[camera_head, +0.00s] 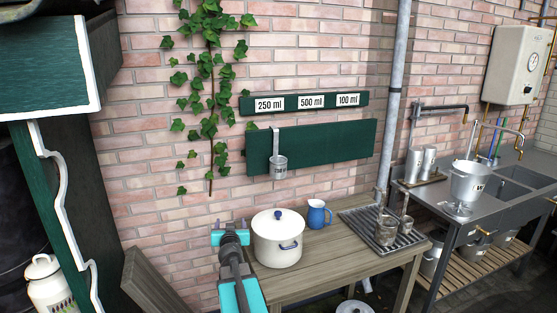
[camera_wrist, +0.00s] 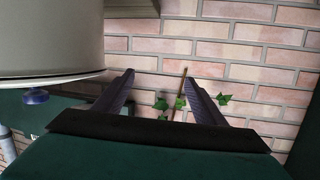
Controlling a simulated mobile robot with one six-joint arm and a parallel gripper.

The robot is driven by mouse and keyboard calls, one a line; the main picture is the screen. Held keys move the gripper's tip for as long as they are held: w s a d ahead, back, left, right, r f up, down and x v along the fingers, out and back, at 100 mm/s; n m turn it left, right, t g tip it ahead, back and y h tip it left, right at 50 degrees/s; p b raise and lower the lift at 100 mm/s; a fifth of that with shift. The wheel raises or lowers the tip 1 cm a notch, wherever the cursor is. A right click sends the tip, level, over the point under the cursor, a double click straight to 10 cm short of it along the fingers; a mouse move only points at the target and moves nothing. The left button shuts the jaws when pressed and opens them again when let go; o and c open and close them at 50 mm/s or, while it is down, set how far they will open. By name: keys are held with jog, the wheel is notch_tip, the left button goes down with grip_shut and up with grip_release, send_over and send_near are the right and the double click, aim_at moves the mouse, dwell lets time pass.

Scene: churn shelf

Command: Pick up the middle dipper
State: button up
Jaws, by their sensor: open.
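A metal dipper (camera_head: 279,166) hangs by its long handle from the left part of the green board (camera_head: 335,145) on the brick wall. Two metal dipper-like vessels, a front one (camera_head: 386,231) and a back one (camera_head: 405,226), stand on the drain rack (camera_head: 365,216) at the table's right end. I cannot tell which of them is the middle one by size. My gripper (camera_head: 230,234) is left of the pot, below and left of the hanging dipper and apart from it. In the wrist view my gripper (camera_wrist: 158,84) is open, with nothing between its fingers.
A cream lidded pot (camera_head: 278,240) stands close to my gripper's right; it fills the wrist view's upper left (camera_wrist: 50,40). A blue jug (camera_head: 317,214) stands behind it on the wooden table (camera_head: 330,258). Labels (camera_head: 311,101) read 250, 500 and 100 ml. Ivy (camera_head: 208,90) climbs the wall.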

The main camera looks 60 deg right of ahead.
aim_at(278, 168)
jog(key=s+d+r+m+h+p, duration=0.1)
jog(key=s+d+r+m+h, duration=0.1)
jog(key=s+d+r, duration=1.1)
notch_tip(278, 168, up, 4)
jog(key=shift+s+d+f+g+h+p, duration=0.1)
jog(key=shift+s+d+g+h+p, duration=0.2)
jog(key=shift+h, duration=0.6)
jog(key=shift+w, duration=0.25)
jog(key=shift+x, duration=4.2)
jog(key=shift+s, duration=0.1)
jog(key=shift+f+p+x, duration=0.2)
jog(key=shift+p+x, duration=0.1)
jog(key=shift+x, duration=2.3)
jog(key=shift+c, duration=0.5)
jog(key=c, duration=0.9)
